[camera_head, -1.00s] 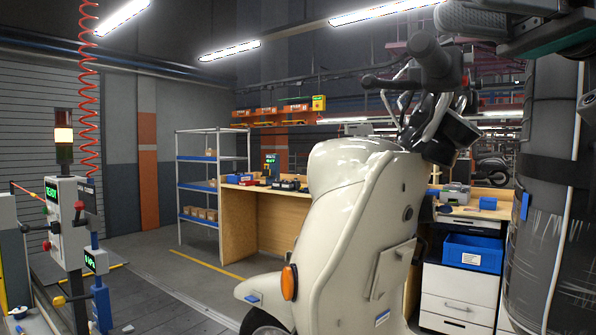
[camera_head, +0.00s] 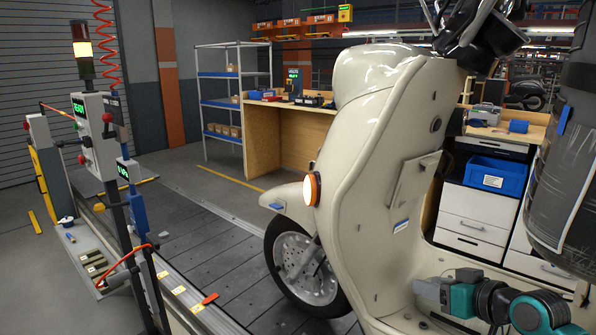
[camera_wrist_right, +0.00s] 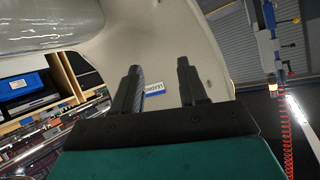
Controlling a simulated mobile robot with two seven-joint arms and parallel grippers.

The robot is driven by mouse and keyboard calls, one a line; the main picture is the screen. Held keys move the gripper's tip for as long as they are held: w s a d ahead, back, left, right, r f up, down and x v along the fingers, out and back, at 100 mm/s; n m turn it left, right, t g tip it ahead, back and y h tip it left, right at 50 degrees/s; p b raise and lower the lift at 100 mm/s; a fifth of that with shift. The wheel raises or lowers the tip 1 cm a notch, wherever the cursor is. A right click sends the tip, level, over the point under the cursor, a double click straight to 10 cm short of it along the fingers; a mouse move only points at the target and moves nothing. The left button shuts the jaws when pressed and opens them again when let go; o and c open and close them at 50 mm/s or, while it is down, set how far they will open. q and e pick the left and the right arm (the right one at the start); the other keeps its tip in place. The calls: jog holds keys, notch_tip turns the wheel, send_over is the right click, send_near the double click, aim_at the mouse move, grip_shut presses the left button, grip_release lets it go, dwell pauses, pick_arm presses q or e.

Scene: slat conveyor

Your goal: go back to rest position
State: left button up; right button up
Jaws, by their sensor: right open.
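My right gripper (camera_head: 428,292) is low at the right in the head view, in front of the cream scooter (camera_head: 385,170) body. In the right wrist view its two dark fingers (camera_wrist_right: 160,72) stand apart with nothing between them. Beyond them is a pale scooter panel (camera_wrist_right: 200,50) with a small label (camera_wrist_right: 155,89). I cannot tell how far the fingertips are from that panel. My left gripper is not in view.
A control post (camera_head: 100,150) with a lit signal lamp (camera_head: 82,48) stands left of the slat conveyor (camera_head: 225,250). Behind are a shelf rack (camera_head: 220,100), a wooden workbench (camera_head: 295,140) and a drawer cabinet (camera_head: 475,205) with a blue bin (camera_head: 497,176).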

jog(key=s+d+f+n+h, duration=0.1)
jog(key=s+d+f+h, duration=0.15)
jog(key=s+f, duration=0.9)
jog(key=s+a+f+n+g, duration=0.2)
jog(key=s+f+n, duration=0.2)
jog(key=s+f, duration=0.8)
jog(key=s+a+r+m+t, duration=0.1)
jog(key=a+r+m, duration=0.2)
jog(key=a, duration=0.6)
jog(key=shift+m+h+p, duration=0.35)
jog(key=shift+m+h, duration=0.1)
jog(key=shift+m, duration=0.65)
